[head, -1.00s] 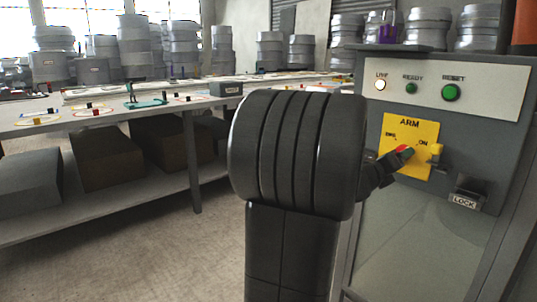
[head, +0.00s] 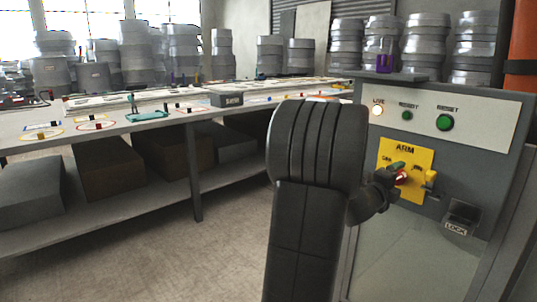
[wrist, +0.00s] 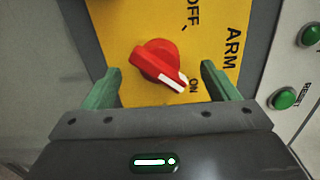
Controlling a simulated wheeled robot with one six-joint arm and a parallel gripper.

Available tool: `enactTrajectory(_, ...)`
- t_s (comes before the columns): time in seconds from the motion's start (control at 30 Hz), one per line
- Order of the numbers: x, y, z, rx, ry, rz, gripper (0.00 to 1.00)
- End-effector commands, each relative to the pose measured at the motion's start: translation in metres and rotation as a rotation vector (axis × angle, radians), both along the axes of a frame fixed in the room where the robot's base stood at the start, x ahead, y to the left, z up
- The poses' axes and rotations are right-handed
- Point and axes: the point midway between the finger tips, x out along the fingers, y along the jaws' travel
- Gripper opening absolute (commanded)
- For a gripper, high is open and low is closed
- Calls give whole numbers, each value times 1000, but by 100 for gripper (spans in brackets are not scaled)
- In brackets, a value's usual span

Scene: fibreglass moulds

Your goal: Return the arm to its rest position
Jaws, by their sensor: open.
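My gripper (wrist: 160,68) is open in the wrist view. Its two green fingers stand apart on either side of a red rotary knob (wrist: 157,62) on a yellow plate (wrist: 128,88). The knob's white mark points at the word ON. Clear yellow shows between the knob and each finger. In the head view my gripper (head: 398,169) is in front of the yellow ARM plate (head: 420,158), with a bit of the red knob (head: 402,178) showing beside a green finger. My dark arm hides part of the cabinet and of the bench.
The grey cabinet (head: 480,165) carries a lit lamp, two green buttons (head: 445,122), a yellow tab (head: 430,178) and a LOCK box (head: 461,217). A long bench (head: 95,140) with stacked grey moulds (head: 183,50) stands left. Bare floor (head: 230,240) lies between.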

Motion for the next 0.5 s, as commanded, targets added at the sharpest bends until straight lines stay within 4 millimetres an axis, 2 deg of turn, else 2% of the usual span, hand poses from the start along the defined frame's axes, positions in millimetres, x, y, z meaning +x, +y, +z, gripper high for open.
enactTrajectory(0.5, 0, 0, 7, -228, 270, 0, 81)
